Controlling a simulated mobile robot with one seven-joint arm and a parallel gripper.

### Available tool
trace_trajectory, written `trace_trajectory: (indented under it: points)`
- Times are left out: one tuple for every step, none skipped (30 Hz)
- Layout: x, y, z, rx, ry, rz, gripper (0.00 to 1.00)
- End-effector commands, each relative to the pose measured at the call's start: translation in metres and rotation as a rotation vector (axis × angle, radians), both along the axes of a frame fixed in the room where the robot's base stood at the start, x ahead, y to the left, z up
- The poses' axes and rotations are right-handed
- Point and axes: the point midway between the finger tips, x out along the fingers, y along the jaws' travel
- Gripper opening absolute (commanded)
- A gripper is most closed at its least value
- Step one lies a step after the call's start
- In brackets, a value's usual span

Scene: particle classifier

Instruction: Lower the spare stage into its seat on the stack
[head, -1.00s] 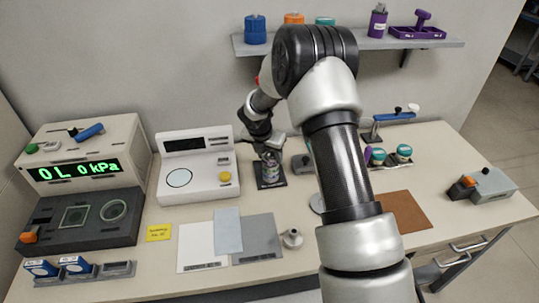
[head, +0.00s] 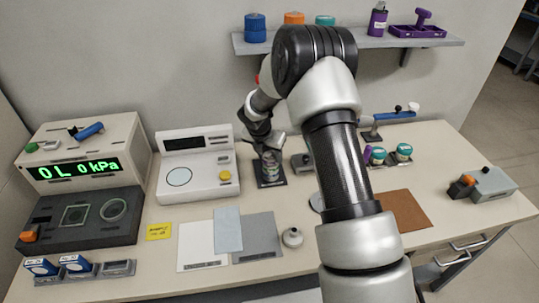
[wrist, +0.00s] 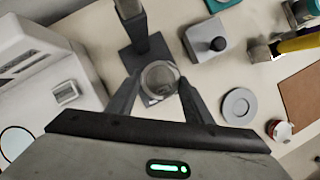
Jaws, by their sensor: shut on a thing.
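My gripper (wrist: 160,82) is shut on the spare stage (wrist: 160,70), a round metallic ring seen from above between the two fingers in the wrist view. In the head view my gripper (head: 268,145) is at the top of the stack (head: 270,167), which stands upright on a dark base plate (head: 272,184). The dark plate and post (wrist: 135,22) also show just beyond the fingers in the wrist view. The held stage and the stack's top overlap in both views, so I cannot tell whether the stage touches its seat.
A white instrument (head: 197,185) with a yellow knob stands close left of the stack. A grey block with a black knob (wrist: 207,40) is close right. A small white rounded part (head: 292,238) sits in front, near the grey mat (head: 258,232).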

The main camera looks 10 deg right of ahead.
Motion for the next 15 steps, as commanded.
trace_trajectory:
  points:
    - [0.0005,0.0,-0.0005,0.0,-0.001,0.0,0.2]
    - [0.0005,0.0001,-0.0008,0.0,-0.001,0.0,0.2]
    - [0.0005,0.0001,-0.0014,0.0,-0.001,0.0,0.2]
    - [0.0005,0.0,-0.0017,0.0,-0.001,0.0,0.2]
    - [0.0005,0.0,-0.002,0.0,-0.001,0.0,0.2]
    - [0.0005,0.0,-0.0025,0.0,-0.001,0.0,0.2]
    - [0.0005,0.0,-0.0029,0.0,-0.001,0.0,0.2]
    - [0.0005,0.0,-0.0032,0.0,-0.001,0.0,0.2]
    - [0.0005,0.0,-0.0037,0.0,-0.001,0.0,0.2]
    - [0.0005,0.0,-0.0041,0.0,-0.001,0.0,0.2]
    - [0.0005,0.0,-0.0044,0.0,-0.001,0.0,0.2]
    - [0.0005,0.0,-0.0049,-0.001,-0.001,0.0,0.2]
    - [0.0005,0.0,-0.0045,0.0,-0.001,0.0,0.5]
    - [0.0006,0.0,-0.0043,0.0,-0.001,0.0,0.55]
    - [0.0004,-0.0001,-0.0044,-0.001,-0.001,0.0,0.61]
